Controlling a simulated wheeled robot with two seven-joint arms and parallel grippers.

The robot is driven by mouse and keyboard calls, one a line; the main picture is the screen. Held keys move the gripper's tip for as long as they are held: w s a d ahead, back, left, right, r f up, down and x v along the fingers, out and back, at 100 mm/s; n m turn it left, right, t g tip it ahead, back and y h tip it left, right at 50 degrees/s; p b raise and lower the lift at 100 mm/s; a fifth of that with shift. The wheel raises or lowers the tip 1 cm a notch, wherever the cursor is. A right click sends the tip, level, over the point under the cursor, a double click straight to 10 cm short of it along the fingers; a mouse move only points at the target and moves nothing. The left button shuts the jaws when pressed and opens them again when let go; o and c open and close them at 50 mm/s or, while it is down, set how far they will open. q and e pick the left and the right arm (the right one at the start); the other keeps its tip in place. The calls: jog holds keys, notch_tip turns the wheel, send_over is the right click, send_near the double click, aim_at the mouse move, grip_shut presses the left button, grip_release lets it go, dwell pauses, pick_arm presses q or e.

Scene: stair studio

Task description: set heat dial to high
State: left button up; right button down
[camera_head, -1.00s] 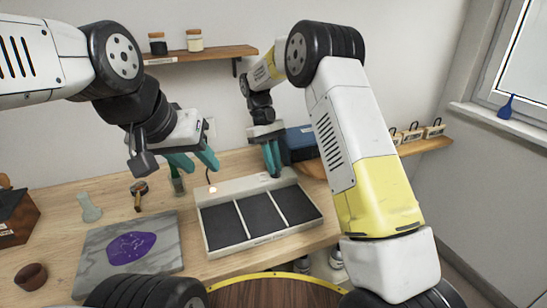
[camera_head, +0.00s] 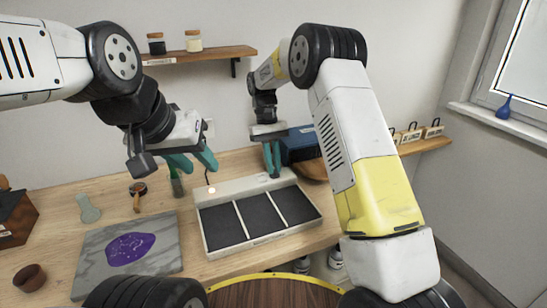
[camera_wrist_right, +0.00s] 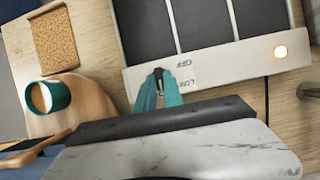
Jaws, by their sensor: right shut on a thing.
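The heating tray (camera_head: 240,245) is a pale cream unit with three dark panels, and it lies on the bench in the head view. Its control strip (camera_wrist_right: 225,70) shows in the right wrist view with the printed words OFF and LOW and a glowing light. My right gripper (camera_wrist_right: 159,92) is shut on the small dark heat dial (camera_wrist_right: 159,74) beside these words; no HIGH mark is visible. In the head view my right gripper (camera_head: 272,172) points down at the tray's back strip. My left gripper (camera_head: 193,164) is open and empty above the bench, left of the tray.
A marbled slab (camera_head: 95,250) with a purple patch lies left of the tray. A blue box (camera_head: 302,145) and a wooden bowl (camera_head: 313,170) are close behind my right gripper. A teal cup (camera_wrist_right: 48,96) stands on a wooden board. A shelf with jars hangs above.

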jog(key=c, duration=1.5)
grip_release()
jog(key=shift+o, duration=0.2)
jog(key=v, duration=0.8)
jog(key=shift+d, duration=0.1)
